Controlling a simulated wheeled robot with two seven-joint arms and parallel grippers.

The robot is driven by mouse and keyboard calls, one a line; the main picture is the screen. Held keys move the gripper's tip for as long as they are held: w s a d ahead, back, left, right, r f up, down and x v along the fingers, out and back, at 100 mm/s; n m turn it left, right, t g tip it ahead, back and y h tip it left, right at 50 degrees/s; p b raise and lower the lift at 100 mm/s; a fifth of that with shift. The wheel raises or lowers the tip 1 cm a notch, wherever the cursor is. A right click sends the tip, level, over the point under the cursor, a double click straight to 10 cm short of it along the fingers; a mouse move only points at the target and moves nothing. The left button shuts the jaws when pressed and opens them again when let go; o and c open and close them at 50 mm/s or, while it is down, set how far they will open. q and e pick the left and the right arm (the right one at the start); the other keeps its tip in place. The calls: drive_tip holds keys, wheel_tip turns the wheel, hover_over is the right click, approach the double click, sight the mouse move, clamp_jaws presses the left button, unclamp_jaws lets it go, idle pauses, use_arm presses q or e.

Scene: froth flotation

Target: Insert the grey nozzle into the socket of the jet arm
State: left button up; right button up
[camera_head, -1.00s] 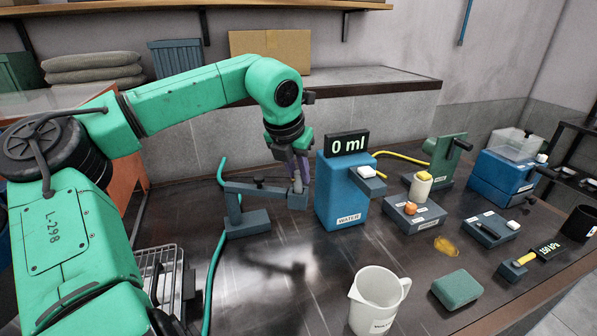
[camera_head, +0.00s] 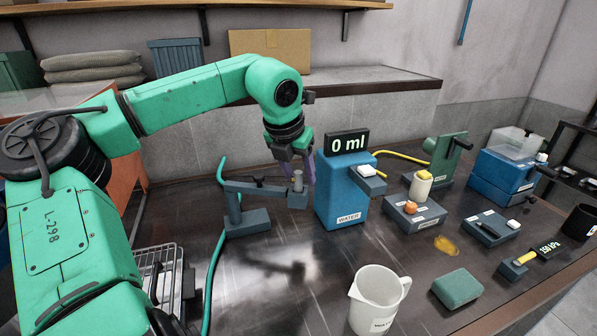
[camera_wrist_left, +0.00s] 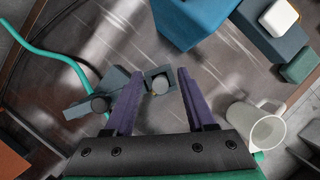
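The grey nozzle (camera_head: 298,181) stands upright in the socket at the end of the blue-grey jet arm (camera_head: 255,190). In the left wrist view the nozzle (camera_wrist_left: 160,85) shows as a small round end inside the dark square socket block of the jet arm (camera_wrist_left: 80,108). My left gripper (camera_head: 299,168) is just above and around the nozzle. Its two purple fingers are spread, with a clear gap on both sides of the nozzle in the left wrist view (camera_wrist_left: 160,74). How deep the nozzle sits cannot be told. My right gripper is not in view.
A blue water box (camera_head: 341,195) with a "0 ml" display stands close to the right of the socket. A white jug (camera_head: 377,300) and a green sponge (camera_head: 457,289) are at the front. A green hose (camera_head: 214,262) runs left of the stand.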

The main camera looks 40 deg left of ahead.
use_arm(q)
drive_tip(key=v, duration=1.4)
drive_tip(key=shift+r+b, duration=0.3)
drive_tip(key=shift+b, duration=0.05)
